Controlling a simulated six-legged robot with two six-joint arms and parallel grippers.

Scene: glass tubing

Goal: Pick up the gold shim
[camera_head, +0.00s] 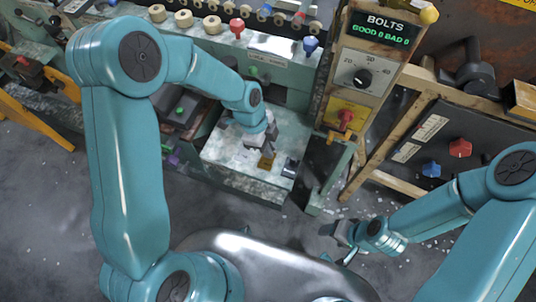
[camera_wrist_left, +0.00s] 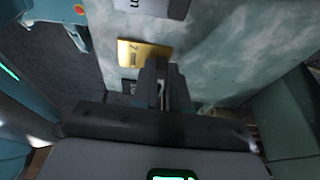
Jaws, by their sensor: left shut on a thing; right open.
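The gold shim (camera_head: 266,161) is a small gold plate at the worktop in the head view. It also shows in the left wrist view (camera_wrist_left: 138,52), with a dark marking on its face. My left gripper (camera_head: 270,143) reaches down over the worktop. In the wrist view its fingers (camera_wrist_left: 165,72) are shut at the near edge of the gold shim, covering part of that edge. I cannot tell whether the shim is clear of the surface. My right gripper (camera_head: 338,232) is open and empty, low over the floor, away from the shim.
The pale, worn worktop (camera_head: 225,153) lies under my left gripper. A dark and silvery block (camera_head: 290,168) is right of the shim. A labelled plate (camera_wrist_left: 165,8) shows at the wrist view's top. A bolts panel (camera_head: 368,75) and wooden frame stand to the right.

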